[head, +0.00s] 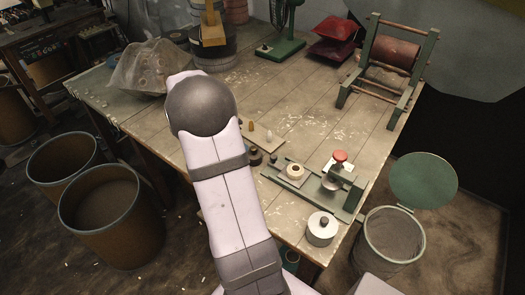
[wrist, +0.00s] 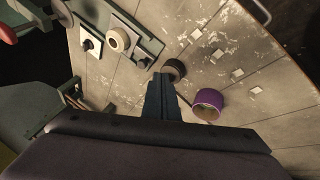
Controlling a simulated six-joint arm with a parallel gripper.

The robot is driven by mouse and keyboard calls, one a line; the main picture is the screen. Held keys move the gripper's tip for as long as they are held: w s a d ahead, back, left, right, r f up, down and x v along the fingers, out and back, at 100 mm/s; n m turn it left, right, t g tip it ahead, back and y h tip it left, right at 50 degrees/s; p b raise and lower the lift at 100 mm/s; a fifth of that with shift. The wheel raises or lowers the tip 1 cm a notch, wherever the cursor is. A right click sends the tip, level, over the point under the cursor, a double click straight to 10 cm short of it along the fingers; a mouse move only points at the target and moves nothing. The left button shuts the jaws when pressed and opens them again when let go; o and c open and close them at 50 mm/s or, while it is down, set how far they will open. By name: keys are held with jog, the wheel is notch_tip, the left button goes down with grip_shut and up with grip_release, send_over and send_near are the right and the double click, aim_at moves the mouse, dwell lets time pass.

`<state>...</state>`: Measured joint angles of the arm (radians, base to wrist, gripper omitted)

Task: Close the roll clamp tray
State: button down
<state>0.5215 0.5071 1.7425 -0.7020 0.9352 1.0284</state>
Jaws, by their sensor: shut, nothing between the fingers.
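The green roll clamp (head: 340,196) stands near the table's front right corner, with a red knob (head: 340,156) on top of its upright. A pale tape roll (head: 294,171) sits on a light square pad at the left end, out from under the knob. The wrist view shows this roll (wrist: 118,40) at upper left, with a dark peg on a white square beside it. I cannot tell which part slides as the tray. My gripper (wrist: 160,80) is shut and empty, to the right of the clamp in the wrist view. My arm hides it in the head view.
A purple roll (wrist: 208,103) and a dark roll (wrist: 174,70) stand near my fingertips. A lidded white pot (head: 321,230) is in front of the clamp. A green bin (head: 394,240) stands off the table's right edge. The table behind the clamp is mostly clear.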

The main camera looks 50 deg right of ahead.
aim_at(300, 174)
jog(key=shift+m+g, duration=0.3)
jog(key=shift+m, duration=0.1)
jog(key=shift+s+d+r+p+x, duration=0.1)
jog(key=shift+d+r+p+x, duration=0.25)
jog(key=shift+x, duration=1.45)
jog(key=shift+s+d+r+p+x, duration=0.1)
jog(key=shift+d+p+x, duration=0.35)
jog(key=shift+x, duration=1.35)
jog(key=shift+s+d+r+p+x, duration=0.1)
jog(key=shift+d+r+p+x, duration=0.25)
jog(key=shift+x, duration=1.5)
jog(key=shift+a+f, duration=0.1)
jog(key=shift+s+f+b, duration=0.1)
jog(key=shift+s+b, duration=0.25)
jog(key=shift+s, duration=0.05)
jog(key=s+b, duration=0.7)
jog(key=s, duration=0.5)
jog(key=shift+s, duration=0.5)
jog(key=shift+s+a, duration=0.1)
